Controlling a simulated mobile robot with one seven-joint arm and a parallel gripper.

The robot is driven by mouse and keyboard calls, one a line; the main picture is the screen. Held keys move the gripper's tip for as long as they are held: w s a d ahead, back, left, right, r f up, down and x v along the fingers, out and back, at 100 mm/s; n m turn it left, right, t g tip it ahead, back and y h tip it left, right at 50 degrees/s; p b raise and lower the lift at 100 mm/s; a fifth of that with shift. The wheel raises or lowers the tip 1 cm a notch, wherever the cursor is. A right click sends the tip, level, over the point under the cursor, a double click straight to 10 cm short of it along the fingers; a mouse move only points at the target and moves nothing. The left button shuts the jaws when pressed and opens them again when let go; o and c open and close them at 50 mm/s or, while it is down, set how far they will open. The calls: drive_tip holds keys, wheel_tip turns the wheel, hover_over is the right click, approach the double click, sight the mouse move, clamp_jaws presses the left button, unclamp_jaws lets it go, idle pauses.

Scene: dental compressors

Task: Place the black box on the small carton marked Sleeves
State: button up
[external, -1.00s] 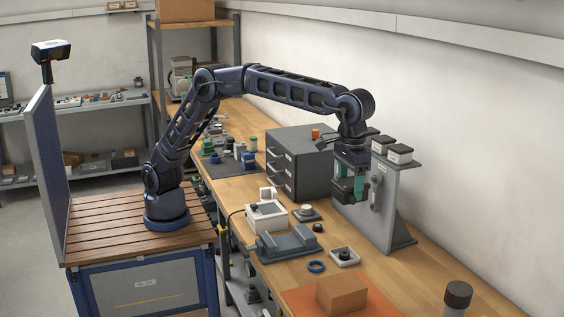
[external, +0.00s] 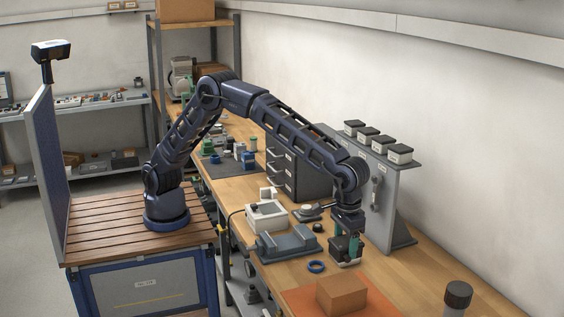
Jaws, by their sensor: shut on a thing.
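My gripper (external: 346,241) is shut on a black box (external: 344,249), its teal fingers on either side of it. It holds the box low over the bench, behind the brown carton and apart from it. The brown carton (external: 342,291) sits on an orange mat at the front of the bench. No marking is readable on it from here.
A blue ring (external: 316,267) and a grey-blue fixture (external: 288,243) lie left of my gripper. A grey upright stand (external: 386,205) rises behind it, with several lidded boxes on top. The orange mat (external: 299,299) has bare room beside the carton. A dark-capped cylinder (external: 458,296) stands at right.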

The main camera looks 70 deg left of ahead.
wheel_tip(320, 180, down, 10)
drive_tip(key=shift+r, duration=0.1)
idle(0.4)
drive_tip(key=o, duration=1.1)
